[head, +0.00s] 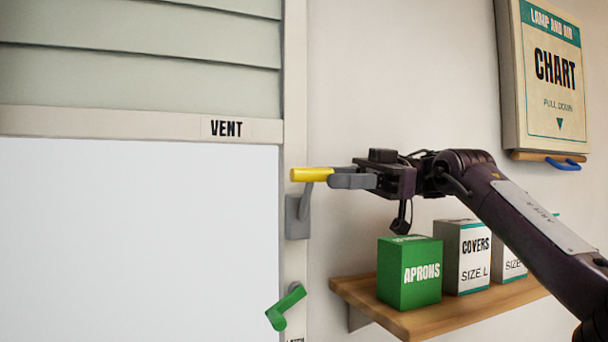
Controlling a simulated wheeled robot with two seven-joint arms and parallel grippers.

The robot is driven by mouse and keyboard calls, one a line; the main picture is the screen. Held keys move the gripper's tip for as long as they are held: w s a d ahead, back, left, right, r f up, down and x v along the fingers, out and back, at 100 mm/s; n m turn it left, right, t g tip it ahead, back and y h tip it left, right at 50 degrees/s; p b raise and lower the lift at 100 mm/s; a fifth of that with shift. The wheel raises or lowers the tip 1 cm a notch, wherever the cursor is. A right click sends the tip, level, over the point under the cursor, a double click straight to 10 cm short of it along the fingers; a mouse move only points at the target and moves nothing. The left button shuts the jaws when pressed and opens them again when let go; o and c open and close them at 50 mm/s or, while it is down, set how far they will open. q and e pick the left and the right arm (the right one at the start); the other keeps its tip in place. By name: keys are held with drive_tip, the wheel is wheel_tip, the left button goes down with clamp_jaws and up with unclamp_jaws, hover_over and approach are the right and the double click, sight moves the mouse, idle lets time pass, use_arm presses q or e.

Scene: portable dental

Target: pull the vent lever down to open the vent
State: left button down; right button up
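The vent lever has a yellow handle (311,174) on a grey arm that rises from a grey mounting plate (297,217) on the frame strip. The handle lies level above the plate. The vent (140,85) with pale green slats is at the upper left, above a beam labelled VENT. My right gripper (338,179) comes in from the right, with its grey fingertips at the right end of the yellow handle. I cannot tell whether the fingers grip the handle or only sit beside it. My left gripper is out of view.
A green handle (286,307) sits lower on the same strip. A wooden shelf (425,318) holds a green APRONS box (409,275) and white boxes such as COVERS (466,257) below my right arm. A CHART panel (553,80) hangs at the upper right.

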sight(316, 176)
drive_tip(key=x, duration=0.4)
drive_tip(key=shift+s+d+r, duration=0.1)
drive_tip(key=shift+s+d, duration=0.05)
drive_tip(key=shift+s, duration=0.1)
drive_tip(key=shift+s+a, duration=0.1)
drive_tip(key=shift+a, duration=0.55)
drive_tip(key=shift+d, duration=0.1)
clamp_jaws()
